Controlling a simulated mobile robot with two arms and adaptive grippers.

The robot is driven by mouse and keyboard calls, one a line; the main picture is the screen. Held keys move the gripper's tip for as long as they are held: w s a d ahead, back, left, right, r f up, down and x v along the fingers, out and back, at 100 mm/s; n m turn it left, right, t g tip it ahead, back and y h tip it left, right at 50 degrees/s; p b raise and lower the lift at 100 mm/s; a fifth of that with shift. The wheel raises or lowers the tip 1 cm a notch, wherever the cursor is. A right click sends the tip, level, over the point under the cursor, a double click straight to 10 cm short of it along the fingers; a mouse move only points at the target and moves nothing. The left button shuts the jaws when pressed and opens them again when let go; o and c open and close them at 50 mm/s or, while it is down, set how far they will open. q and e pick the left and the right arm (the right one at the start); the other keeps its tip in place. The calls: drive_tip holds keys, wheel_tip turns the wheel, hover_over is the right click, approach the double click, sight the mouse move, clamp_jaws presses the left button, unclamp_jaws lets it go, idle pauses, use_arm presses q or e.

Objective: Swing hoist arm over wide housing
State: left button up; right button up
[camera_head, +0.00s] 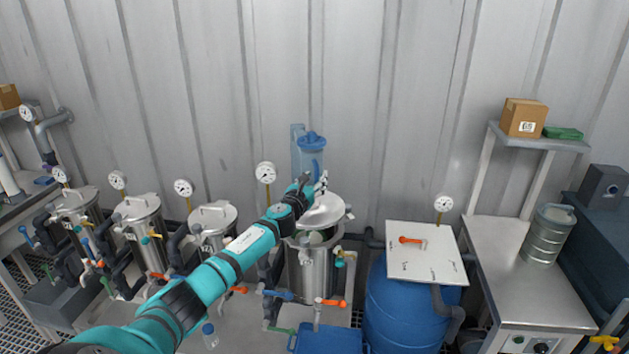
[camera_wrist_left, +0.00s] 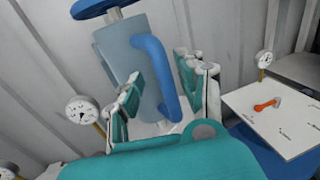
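A blue-grey upright cylinder (camera_head: 311,158) with a blue disc on top and a curved blue handle stands by the back wall. I take it for the hoist; no separate arm is clear. Its handle (camera_wrist_left: 160,75) shows in the left wrist view. My left gripper (camera_head: 308,184) is just in front of it. Its fingers (camera_wrist_left: 158,90) are apart, with the handle between or beyond them; contact cannot be told. A wide steel housing (camera_head: 310,275) stands below, its round lid (camera_head: 322,210) tilted above the partly open top. My left forearm hides part of its left side.
Several narrower steel vessels (camera_head: 140,232) stand at the left, with gauges and valves. A blue barrel (camera_head: 405,310) under a white board (camera_head: 425,252) with an orange handle is at the right. A steel table (camera_head: 515,275) carries a ribbed canister (camera_head: 548,235).

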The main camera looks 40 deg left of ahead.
use_arm(q)
drive_tip(key=shift+w, duration=0.15)
drive_tip(key=v, duration=1.2)
idle(0.3)
